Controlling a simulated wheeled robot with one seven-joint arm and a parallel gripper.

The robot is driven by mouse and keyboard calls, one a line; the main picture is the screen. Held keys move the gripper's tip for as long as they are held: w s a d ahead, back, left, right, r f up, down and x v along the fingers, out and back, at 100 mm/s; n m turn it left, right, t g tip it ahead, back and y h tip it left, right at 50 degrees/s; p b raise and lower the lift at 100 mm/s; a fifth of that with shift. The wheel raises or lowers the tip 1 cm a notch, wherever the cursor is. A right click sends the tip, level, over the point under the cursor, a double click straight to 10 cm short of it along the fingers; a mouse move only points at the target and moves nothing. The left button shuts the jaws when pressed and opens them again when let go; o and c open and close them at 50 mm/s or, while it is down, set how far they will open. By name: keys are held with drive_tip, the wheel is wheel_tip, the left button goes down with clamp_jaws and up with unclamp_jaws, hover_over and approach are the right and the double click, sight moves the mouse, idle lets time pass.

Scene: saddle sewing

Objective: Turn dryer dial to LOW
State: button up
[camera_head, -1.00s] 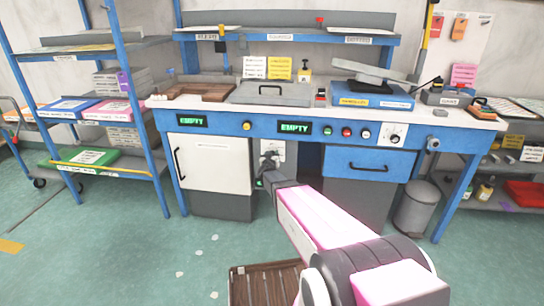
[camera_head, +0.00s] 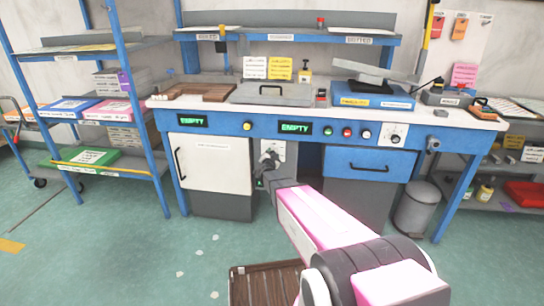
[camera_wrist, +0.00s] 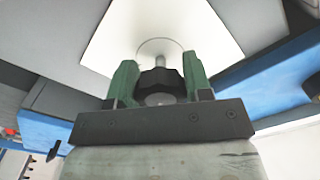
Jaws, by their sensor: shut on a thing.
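The dryer dial is a dark knob (camera_wrist: 160,86) in the wrist view, in front of a pale plate (camera_wrist: 112,38) with a thin ring marking. My gripper (camera_wrist: 160,68) has green fingers on both sides of the knob, shut on it. In the head view, my gripper (camera_head: 268,165) is at the white panel (camera_head: 279,149) under the bench, right of the white cabinet door. It covers much of the panel there. I cannot read a LOW mark or tell the dial's setting.
The white door (camera_head: 212,163) is close on the left of my gripper, and a blue drawer (camera_head: 368,163) is to the right. The bench (camera_head: 222,124) overhangs above, with displays, buttons and another dial (camera_head: 395,138) on its front. A wooden pallet (camera_head: 265,285) lies on the floor.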

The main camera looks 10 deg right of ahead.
drive_tip(key=shift+m, duration=0.6)
drive_tip(key=o, duration=0.9)
drive_tip(key=v, duration=1)
drive_tip(key=shift+s+a, duration=0.1)
drive_tip(key=shift+s, duration=0.3)
